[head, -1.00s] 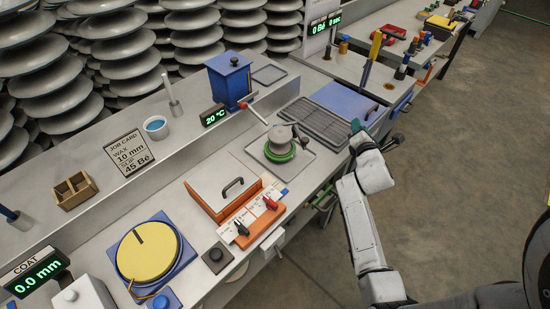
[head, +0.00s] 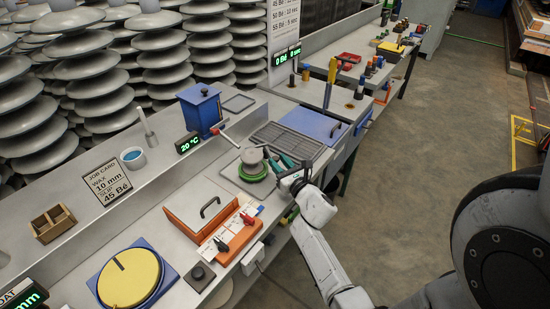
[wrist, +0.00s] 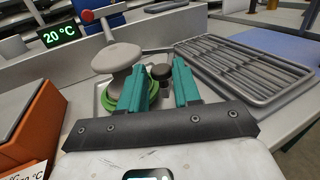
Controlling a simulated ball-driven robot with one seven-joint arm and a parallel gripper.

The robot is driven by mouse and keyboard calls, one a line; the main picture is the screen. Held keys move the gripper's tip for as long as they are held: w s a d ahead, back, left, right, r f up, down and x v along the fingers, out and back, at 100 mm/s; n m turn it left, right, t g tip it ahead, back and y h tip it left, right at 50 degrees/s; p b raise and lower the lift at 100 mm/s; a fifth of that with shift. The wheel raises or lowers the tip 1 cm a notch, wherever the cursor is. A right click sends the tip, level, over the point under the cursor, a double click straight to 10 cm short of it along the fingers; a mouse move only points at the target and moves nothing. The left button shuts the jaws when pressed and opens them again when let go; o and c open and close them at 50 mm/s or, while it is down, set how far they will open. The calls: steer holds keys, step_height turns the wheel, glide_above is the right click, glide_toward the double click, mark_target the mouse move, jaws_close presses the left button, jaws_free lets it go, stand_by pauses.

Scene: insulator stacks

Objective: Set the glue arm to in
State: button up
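A lever with a red knob (head: 215,131) juts out beside the blue box (head: 200,108); it looks like the glue arm, but no label confirms this. Its red knob also shows at the top left of the wrist view (wrist: 88,16). My gripper (head: 281,163) is over the bench, right of a grey insulator (head: 252,157) on a green ring. In the wrist view its teal fingers (wrist: 165,84) are apart. A small dark knob (wrist: 160,72) shows between them, apparently beyond the tips; contact cannot be judged. The red knob is left of and beyond the fingers.
A grey grate (head: 287,142) lies behind my gripper. An orange box with a handle (head: 201,212) and a switch panel with red and black levers (head: 240,238) stand nearer. A 20 °C display (head: 187,143) is beside the blue box.

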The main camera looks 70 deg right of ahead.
steer(key=shift+x, duration=1.4)
jaws_close()
